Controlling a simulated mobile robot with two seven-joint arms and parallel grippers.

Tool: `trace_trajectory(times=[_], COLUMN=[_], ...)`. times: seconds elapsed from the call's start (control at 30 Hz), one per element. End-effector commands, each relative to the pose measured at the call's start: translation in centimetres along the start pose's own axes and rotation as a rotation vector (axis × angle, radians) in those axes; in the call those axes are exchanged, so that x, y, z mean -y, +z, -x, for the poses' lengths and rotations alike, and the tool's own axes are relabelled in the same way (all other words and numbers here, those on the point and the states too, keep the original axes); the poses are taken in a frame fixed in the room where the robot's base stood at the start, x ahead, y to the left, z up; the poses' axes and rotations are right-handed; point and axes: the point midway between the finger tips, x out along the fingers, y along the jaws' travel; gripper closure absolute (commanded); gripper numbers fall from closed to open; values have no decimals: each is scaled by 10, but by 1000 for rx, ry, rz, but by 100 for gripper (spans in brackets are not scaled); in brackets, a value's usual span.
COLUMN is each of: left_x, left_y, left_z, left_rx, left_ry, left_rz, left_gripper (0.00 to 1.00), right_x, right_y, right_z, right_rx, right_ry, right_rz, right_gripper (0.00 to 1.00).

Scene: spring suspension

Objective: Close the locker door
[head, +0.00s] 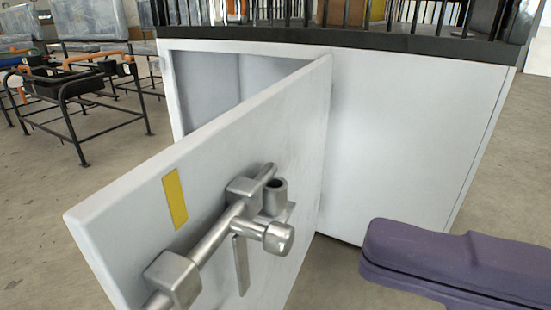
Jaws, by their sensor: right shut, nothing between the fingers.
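The white locker door (130,215) stands open in the head view, swung out toward me from its hinged right edge. Its free edge is at the lower left. A yellow strip (175,198) and a metal latch with a sliding bolt (222,232) are on its outer face. The locker (415,135) is a white cabinet behind it, with its grey inside (210,85) partly showing left of the door. My right gripper (378,262) is purple, shut and empty, at the lower right, apart from the door. My left gripper is not in view.
A dark frame with upright bars (400,42) tops the locker. Black metal stands with orange parts (85,90) are on the left. Bare concrete floor (50,190) lies left of the door, with some between the door and my right gripper.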

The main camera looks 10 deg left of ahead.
Motion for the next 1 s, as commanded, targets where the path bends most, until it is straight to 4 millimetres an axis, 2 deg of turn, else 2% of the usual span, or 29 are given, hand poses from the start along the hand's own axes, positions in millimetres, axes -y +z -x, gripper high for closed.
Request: trace_trajectory(times=[0.3, 0.5, 0.7, 1.0], left_x=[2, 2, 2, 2], left_y=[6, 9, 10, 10], left_z=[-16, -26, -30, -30], left_rx=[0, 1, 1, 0], left_ry=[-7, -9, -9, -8], left_rz=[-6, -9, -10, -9], left_gripper=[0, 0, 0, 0], right_x=[-1, -2, -1, -1], right_y=[0, 0, 0, 0], right_z=[-68, -102, -118, -120], right_rx=[1, 1, 0, -1], right_ry=[-6, -3, 0, 2], right_rz=[4, 4, 2, 2], right_gripper=[100, 100, 100, 100])
